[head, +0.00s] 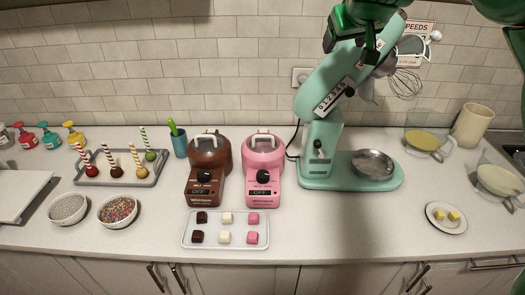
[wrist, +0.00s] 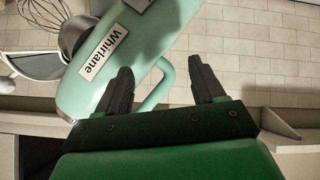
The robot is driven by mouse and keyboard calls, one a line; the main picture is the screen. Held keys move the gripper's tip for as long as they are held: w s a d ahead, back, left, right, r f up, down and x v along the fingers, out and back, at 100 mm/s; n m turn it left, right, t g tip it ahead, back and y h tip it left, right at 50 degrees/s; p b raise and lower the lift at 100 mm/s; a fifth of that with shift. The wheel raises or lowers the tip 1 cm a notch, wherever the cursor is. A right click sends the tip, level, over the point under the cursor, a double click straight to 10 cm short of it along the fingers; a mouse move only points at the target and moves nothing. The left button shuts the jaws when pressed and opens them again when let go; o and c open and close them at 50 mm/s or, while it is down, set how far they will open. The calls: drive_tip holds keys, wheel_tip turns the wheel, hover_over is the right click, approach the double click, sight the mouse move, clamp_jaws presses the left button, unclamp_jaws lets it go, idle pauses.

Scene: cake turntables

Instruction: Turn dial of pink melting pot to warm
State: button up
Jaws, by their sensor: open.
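The pink melting pot (head: 263,160) stands on the counter in the middle of the head view, with a clear lid on top. Its black dial (head: 263,177) is on the front, above a small dark display (head: 263,192) that seems to read OFF. My gripper (head: 374,45) is high at the upper right in the head view, in front of the stand mixer's head and well away from the pot. In the wrist view my gripper (wrist: 158,85) has its two dark fingers spread, with nothing held. The pot is not in the wrist view.
A brown melting pot (head: 207,165) stands left of the pink one. A tray (head: 226,243) of coloured cubes lies in front of both. The mint stand mixer (head: 318,150), its head tilted up, stands to the right, close to my gripper. The front counter strip right of the tray is clear.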

drive_tip(key=w+a+f+n+g+y, duration=0.1)
drive_tip(key=w+a+f+n+g, duration=0.1)
drive_tip(key=a+f, duration=0.55)
drive_tip(key=w+a+f+n+g, duration=0.2)
drive_tip(key=w+a+f, duration=0.1)
drive_tip(key=a+f, duration=0.45)
drive_tip(key=s+a+f+n+g, duration=0.3)
drive_tip(key=a+f, duration=1)
drive_tip(key=a, duration=0.3)
drive_tip(key=m+g+h, duration=0.1)
drive_tip(key=m+g, duration=0.1)
drive_tip(key=m, duration=0.1)
hover_over(262, 173)
drive_tip(key=shift+s+a+f, duration=0.15)
drive_tip(key=shift+f, duration=0.35)
drive_tip(key=shift+s+a+f, duration=0.1)
drive_tip(key=shift+f, duration=0.35)
drive_tip(key=shift+w+d+f, duration=0.1)
drive_tip(key=shift+d+f, duration=0.05)
drive_tip(key=shift+f, duration=1.8)
drive_tip(key=shift+w+d+f, duration=0.1)
drive_tip(key=shift+f, duration=1.85)
drive_tip(key=shift+c, duration=0.3)
drive_tip(key=c, duration=1)
